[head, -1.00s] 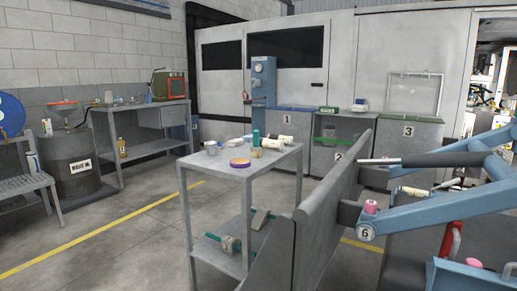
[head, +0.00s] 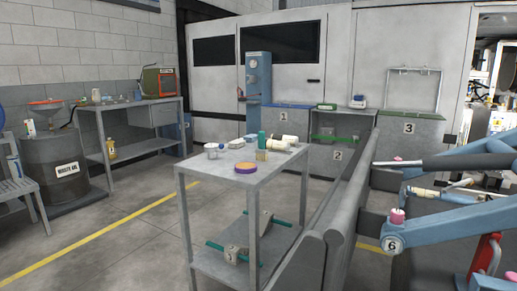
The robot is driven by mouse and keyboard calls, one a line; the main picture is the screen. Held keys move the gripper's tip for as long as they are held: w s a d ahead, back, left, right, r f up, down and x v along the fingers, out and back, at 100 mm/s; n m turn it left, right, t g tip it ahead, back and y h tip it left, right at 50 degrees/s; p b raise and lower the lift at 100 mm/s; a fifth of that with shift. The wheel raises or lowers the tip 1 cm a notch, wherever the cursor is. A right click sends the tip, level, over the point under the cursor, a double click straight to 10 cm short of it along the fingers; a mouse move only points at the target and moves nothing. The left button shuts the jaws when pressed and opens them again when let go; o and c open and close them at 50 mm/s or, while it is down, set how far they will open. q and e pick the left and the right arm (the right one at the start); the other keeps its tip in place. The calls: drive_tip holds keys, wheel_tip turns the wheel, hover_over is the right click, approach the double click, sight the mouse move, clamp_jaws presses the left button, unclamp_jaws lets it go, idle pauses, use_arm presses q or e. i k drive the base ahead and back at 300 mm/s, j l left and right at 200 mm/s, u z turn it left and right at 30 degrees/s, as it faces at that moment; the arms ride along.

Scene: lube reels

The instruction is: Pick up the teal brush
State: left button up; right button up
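No thing is plainly a brush at this distance. A teal upright object (head: 262,140) stands on the top of the grey cart (head: 208,167), among small items. A teal rod (head: 214,245) lies on the cart's lower shelf, partly hidden by grey blocks (head: 237,253). I cannot tell whether either one is the teal brush. Neither of my grippers is in the head view.
A purple and orange round tub (head: 245,167) and cream cylinders (head: 282,143) share the cart top. Grey machine panels (head: 338,225) and a blue arm (head: 440,225) crowd the right. A waste oil drum (head: 64,165) stands left. Floor left of the cart is clear.

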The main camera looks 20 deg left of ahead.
sight(262, 153)
drive_tip(key=i+j, duration=0.15)
drive_tip(key=j, duration=0.25)
drive_tip(key=i+j+z, duration=0.1)
drive_tip(key=j, duration=0.3)
drive_tip(key=i+j+z, duration=0.1)
drive_tip(key=i+j, duration=0.15)
drive_tip(key=j, duration=0.15)
drive_tip(key=i+j, duration=0.15)
drive_tip(key=j, duration=0.3)
drive_tip(key=i+j+z, duration=0.1)
drive_tip(key=j, duration=0.3)
drive_tip(key=i+j, duration=0.15)
drive_tip(key=j, duration=0.3)
drive_tip(key=i+j+z, duration=0.15)
drive_tip(key=j, duration=0.3)
drive_tip(key=i+j, duration=0.1)
drive_tip(key=j, duration=0.35)
